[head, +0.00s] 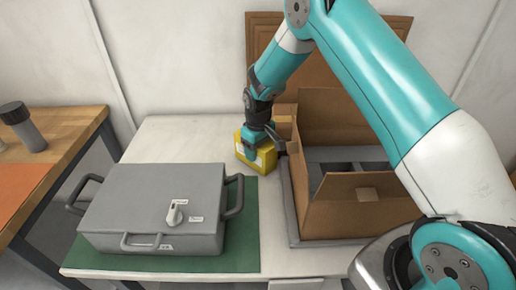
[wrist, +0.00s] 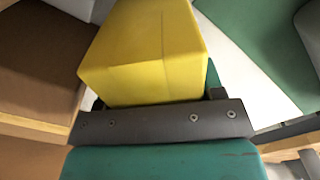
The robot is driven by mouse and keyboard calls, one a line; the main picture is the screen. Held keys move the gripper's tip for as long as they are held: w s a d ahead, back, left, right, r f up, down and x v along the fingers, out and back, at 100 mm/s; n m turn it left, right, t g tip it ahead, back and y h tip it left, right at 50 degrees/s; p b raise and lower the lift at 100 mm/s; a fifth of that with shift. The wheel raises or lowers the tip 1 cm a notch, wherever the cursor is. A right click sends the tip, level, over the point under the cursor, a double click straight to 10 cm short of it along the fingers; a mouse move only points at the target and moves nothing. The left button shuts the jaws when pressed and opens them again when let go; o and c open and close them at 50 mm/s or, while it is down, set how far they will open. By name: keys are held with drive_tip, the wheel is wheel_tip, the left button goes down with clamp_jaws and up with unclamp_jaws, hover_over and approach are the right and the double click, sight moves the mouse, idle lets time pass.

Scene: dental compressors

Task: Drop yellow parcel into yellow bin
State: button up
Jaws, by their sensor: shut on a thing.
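The yellow parcel (head: 256,152) is a small box with a pale patch. It is beside the open cardboard box, at the back middle of the white table. My gripper (head: 264,146) points down and is shut on the parcel. In the wrist view the parcel (wrist: 148,55) fills the upper middle, in front of the dark gripper bar; the fingertips are mostly hidden by it. Whether the parcel touches the table I cannot tell. No yellow bin shows in either view.
An open cardboard box (head: 345,212) stands on a grey base right of the parcel, its flaps up. A grey case (head: 150,205) with handles lies on a green mat (head: 245,255) at front left. A wooden table (head: 75,130) with a dark-capped cylinder (head: 22,127) is at the far left.

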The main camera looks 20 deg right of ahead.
drive_tip(key=shift+f, duration=0.2)
drive_tip(key=o, duration=1.1)
